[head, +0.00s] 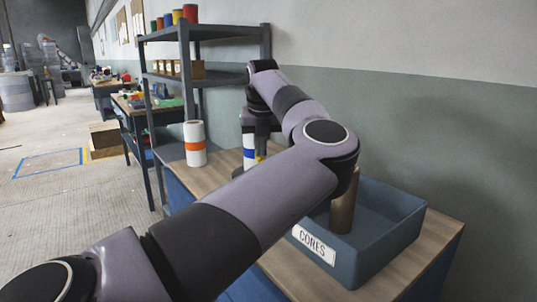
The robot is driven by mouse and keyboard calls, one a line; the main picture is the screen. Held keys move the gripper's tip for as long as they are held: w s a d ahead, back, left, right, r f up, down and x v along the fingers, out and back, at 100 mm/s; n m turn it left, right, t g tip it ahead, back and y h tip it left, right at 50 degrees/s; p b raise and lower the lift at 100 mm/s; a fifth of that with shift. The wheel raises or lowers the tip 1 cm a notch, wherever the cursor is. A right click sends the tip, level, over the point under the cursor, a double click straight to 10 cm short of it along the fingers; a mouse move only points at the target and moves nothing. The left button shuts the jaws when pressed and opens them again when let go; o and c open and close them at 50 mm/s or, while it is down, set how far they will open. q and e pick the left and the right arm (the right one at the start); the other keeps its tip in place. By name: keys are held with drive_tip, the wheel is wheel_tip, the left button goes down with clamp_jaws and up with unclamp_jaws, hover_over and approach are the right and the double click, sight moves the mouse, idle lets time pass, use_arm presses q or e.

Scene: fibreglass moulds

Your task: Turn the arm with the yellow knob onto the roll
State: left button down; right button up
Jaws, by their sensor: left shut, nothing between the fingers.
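A white roll with a blue band (249,152) stands on the wooden bench top, partly hidden behind my left arm. A small yellow spot (258,158) shows beside it; it may be the yellow knob, but it is too small and covered to be sure. The arm that carries the knob cannot be made out. My left gripper (262,148) points down right at this roll and the yellow spot. It is shut with nothing in it; I cannot tell whether it touches either. A second white roll with an orange band (195,147) stands upright to the left. My right gripper is not in view.
A blue bin labelled CORES (395,247) stands on the bench at the right, with a brown tube (343,210) upright in it. A dark shelf rack (217,79) with coloured cans and small boxes stands behind. The wall is close behind the bench.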

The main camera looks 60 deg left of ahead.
use_arm(q)
drive_tip(key=a+m, duration=0.2)
drive_tip(key=shift+w+a+m+t, duration=0.25)
drive_tip(key=shift+a+m+t, duration=0.05)
drive_tip(key=shift+a, duration=0.05)
drive_tip(key=shift+w+a+m+h, duration=0.2)
drive_tip(key=shift+a+m+h, duration=0.1)
drive_tip(key=shift+a+m, duration=0.25)
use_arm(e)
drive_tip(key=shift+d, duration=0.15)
use_arm(q)
drive_tip(key=shift+d, duration=0.1)
